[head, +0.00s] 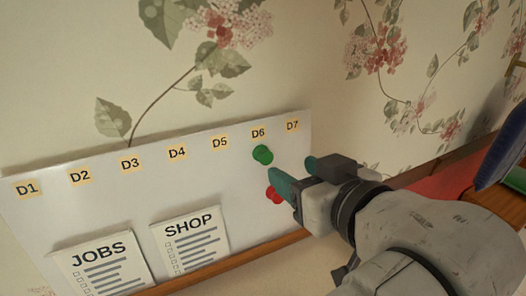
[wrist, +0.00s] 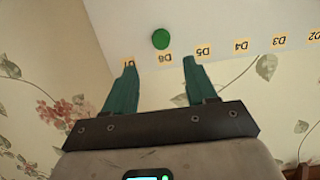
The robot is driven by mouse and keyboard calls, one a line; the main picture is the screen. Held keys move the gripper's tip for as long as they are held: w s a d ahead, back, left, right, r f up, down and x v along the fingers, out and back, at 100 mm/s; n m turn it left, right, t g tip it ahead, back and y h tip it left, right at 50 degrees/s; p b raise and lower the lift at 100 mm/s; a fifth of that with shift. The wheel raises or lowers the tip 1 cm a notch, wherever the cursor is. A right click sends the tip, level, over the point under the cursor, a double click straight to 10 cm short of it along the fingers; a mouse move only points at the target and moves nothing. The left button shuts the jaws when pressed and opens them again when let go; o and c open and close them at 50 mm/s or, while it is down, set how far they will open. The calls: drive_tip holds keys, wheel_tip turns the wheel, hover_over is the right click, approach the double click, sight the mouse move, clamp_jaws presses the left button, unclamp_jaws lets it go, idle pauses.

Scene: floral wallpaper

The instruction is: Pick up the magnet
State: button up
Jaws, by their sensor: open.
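A round green magnet (head: 262,154) sits on the white board (head: 110,212) just under the D6 label. A red magnet (head: 273,195) sits lower on the board, partly hidden behind my gripper in the head view. My gripper (head: 292,168) is open near the right end of the board, right of both magnets in the head view. In the wrist view the green magnet (wrist: 160,39) shows beyond the fingertips (wrist: 159,63), in line with the gap between them. Nothing is between the fingers. The red magnet is not visible in the wrist view.
Labels D1 to D7 run along the board's top. JOBS (head: 100,265) and SHOP (head: 190,242) sheets are on its lower left. A wooden ledge (head: 225,262) runs along its bottom. Floral wallpaper surrounds it. A dark blue object (head: 503,150) is at the far right.

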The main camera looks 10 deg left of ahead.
sight(267, 157)
drive_tip(key=shift+p+x, duration=0.95)
drive_tip(key=shift+x, duration=3.9)
drive_tip(key=shift+s+a, duration=0.1)
drive_tip(key=shift+s, duration=0.05)
clamp_jaws()
